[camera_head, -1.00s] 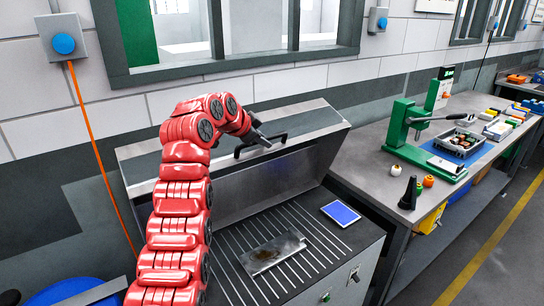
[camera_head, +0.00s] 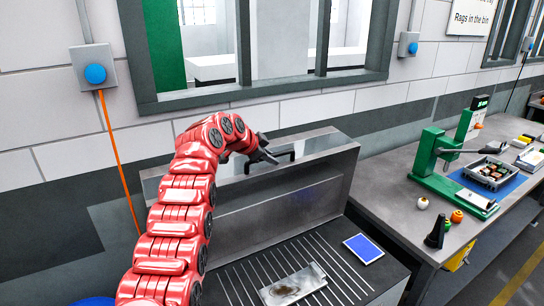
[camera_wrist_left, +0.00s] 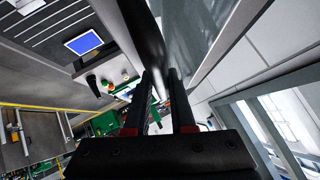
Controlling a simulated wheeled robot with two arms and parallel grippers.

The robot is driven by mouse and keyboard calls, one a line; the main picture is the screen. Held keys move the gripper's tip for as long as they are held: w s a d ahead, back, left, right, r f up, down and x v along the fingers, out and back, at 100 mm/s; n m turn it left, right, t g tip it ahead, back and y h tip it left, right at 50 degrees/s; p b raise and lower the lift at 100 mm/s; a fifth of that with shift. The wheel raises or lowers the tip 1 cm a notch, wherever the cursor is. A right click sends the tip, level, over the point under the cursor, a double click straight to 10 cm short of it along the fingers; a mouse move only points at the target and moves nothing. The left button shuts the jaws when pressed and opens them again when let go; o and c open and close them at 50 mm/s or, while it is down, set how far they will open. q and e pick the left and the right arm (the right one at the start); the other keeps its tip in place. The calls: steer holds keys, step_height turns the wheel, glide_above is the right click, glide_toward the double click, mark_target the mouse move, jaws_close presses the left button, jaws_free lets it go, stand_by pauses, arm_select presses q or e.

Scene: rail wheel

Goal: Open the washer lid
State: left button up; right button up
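The washer lid (camera_head: 310,190) stands raised at the back of the washer, in the middle of the head view. Its inner side faces the ribbed washer top (camera_head: 250,281). A black handle (camera_head: 292,153) runs along the lid's upper front face. My left gripper (camera_head: 268,156) is at this handle, over its middle. In the left wrist view my left gripper (camera_wrist_left: 160,95) has its two fingers apart. My right gripper is out of view.
A metal plate with a brown stain (camera_head: 292,287) and a blue-screened tablet (camera_head: 364,248) lie on the washer. A bench (camera_head: 395,205) with a green press (camera_head: 430,165) stands at the right. A wall and window frame (camera_head: 260,92) are close behind the lid.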

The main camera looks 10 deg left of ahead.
arm_select(q)
steer(key=o, duration=0.4)
steer(key=shift+c, duration=0.2)
steer(key=shift+s+a+r+b, duration=0.1)
steer(key=shift+s+b, duration=0.15)
steer(key=shift+b, duration=0.25)
steer(key=b+v, duration=0.4)
steer(key=v, duration=0.2)
steer(key=shift+a, duration=0.1)
steer(key=b+v, duration=0.2)
steer(key=v, duration=0.9)
steer(key=shift+b, duration=0.35)
steer(key=shift+w, duration=0.15)
